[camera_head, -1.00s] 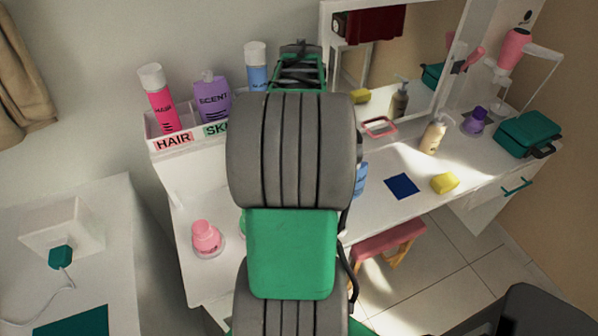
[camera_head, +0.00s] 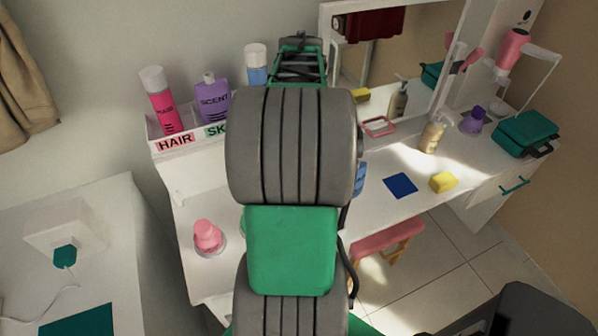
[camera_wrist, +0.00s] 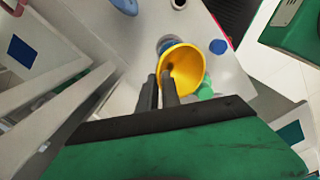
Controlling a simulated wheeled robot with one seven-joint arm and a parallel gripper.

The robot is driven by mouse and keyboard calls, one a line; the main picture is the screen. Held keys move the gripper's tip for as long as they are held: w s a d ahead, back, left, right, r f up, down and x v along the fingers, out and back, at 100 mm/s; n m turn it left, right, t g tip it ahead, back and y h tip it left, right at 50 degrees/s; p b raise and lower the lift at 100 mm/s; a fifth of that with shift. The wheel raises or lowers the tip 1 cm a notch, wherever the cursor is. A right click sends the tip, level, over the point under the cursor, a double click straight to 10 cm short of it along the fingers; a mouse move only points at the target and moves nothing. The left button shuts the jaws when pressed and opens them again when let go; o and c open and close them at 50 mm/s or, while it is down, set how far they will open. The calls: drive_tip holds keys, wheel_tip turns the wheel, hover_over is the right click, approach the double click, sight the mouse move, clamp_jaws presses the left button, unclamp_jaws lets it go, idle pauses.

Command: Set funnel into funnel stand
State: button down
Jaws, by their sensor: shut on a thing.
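In the wrist view a yellow funnel (camera_wrist: 190,67) is at my gripper (camera_wrist: 160,82), its wide mouth facing the camera. My gripper's two dark fingers are closed on the funnel's near left edge. A blue and grey round thing (camera_wrist: 167,43) shows just beyond the funnel, partly hidden by it. I cannot tell whether it is the funnel stand, or whether the funnel touches it. In the head view my own arm hides the gripper and the funnel. I cannot make out the funnel stand for certain there.
A pink bottle (camera_head: 207,236) stands on the left of the white counter. Labelled bins with a pink-red bottle (camera_head: 163,103) and a purple bottle (camera_head: 212,101) are behind.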

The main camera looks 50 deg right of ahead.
drive_tip(key=shift+r+p, duration=1.85)
drive_tip(key=shift+r, duration=0.7)
drive_tip(key=shift+w, duration=0.1)
